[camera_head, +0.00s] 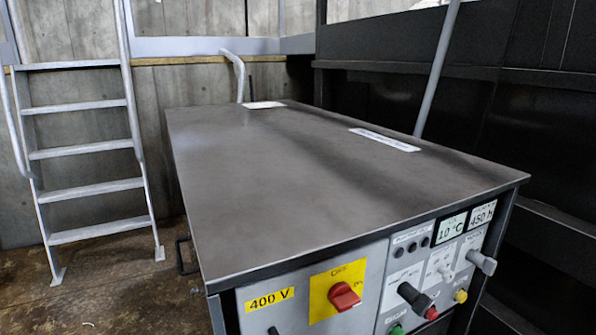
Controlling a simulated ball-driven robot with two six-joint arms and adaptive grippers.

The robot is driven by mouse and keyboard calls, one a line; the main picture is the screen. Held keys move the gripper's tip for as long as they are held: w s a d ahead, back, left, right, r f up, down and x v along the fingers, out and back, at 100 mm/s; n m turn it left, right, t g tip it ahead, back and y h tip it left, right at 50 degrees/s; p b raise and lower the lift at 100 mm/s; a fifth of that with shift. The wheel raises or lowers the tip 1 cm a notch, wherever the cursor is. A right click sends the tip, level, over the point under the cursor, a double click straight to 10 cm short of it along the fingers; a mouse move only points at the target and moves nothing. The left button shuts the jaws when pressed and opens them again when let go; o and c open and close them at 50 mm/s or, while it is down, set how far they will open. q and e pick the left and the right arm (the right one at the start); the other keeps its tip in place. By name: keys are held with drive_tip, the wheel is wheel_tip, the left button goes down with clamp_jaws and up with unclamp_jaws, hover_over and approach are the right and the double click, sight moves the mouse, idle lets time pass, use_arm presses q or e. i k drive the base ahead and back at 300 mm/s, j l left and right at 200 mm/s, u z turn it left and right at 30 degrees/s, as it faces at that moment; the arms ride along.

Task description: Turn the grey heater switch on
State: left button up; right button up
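A control panel (418,257) is on the front of a grey metal cabinet. At its right edge a grey switch with a stubby handle (483,262) sticks out to the right; its label is too small to read, so I cannot tell whether it is the heater switch or how it is set. A smaller pale switch (445,272) is left of it. A display reading 10 °C (450,229) is above. Neither of my grippers is in view.
A red rotary switch (344,296) sits on a yellow plate. A black knob (414,297), red button (431,313), yellow button (461,296) and partly cut-off green button (397,330) are close together. The cabinet top (290,180) is mostly clear. A ladder (90,150) stands left.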

sight(488, 266)
drive_tip(key=z, duration=1.25)
